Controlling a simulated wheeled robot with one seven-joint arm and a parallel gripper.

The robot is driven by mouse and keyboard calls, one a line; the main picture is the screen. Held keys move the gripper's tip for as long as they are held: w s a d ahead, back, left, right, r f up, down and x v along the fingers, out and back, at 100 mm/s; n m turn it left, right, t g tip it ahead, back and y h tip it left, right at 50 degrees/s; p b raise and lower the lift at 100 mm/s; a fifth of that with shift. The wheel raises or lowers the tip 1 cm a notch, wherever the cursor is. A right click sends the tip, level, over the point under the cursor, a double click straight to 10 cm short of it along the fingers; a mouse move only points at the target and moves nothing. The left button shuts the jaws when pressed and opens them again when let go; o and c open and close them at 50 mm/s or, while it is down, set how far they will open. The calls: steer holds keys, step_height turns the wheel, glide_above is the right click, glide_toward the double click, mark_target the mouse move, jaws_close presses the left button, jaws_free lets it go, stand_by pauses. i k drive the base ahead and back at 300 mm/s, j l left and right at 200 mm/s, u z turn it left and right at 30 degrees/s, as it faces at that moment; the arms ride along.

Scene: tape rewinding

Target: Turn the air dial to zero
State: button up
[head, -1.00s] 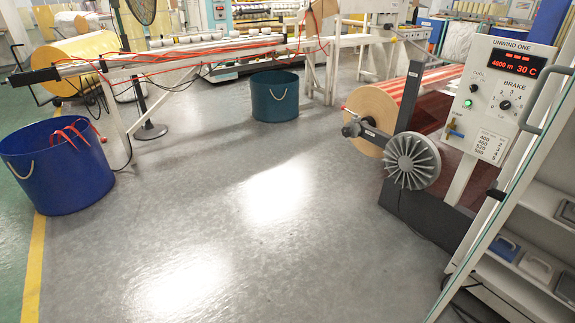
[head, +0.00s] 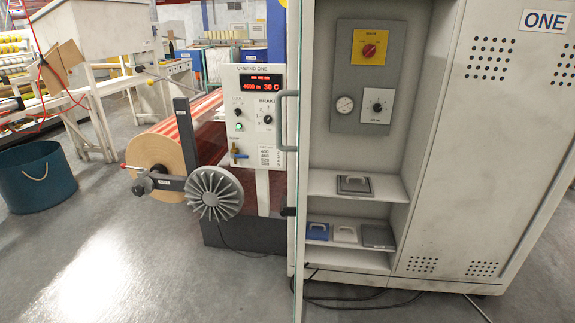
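The air dial appears to be the black knob (head: 377,107) on a light plate, on the grey panel inside the tall cabinet. Marks ring the knob, but its setting is too small to read. A red rotary switch (head: 369,50) on a yellow plate is above. My gripper is not in view.
The cabinet (head: 470,150) marked ONE has an open front. A glass door edge (head: 297,220) with a handle stands at its left. The unwind stand's control box (head: 256,115) and striped roll are left of it. A teal bin (head: 37,177) stands far left. Grey floor (head: 150,265) is clear in front.

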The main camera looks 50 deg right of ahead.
mark_target(377, 108)
steer(key=i+z, duration=0.2)
steer(key=z, duration=0.15)
steer(key=i+j+z, duration=0.1)
steer(key=z, duration=0.25)
steer(key=i+j+z, duration=0.2)
steer(key=z, duration=0.15)
steer(key=i, duration=0.1)
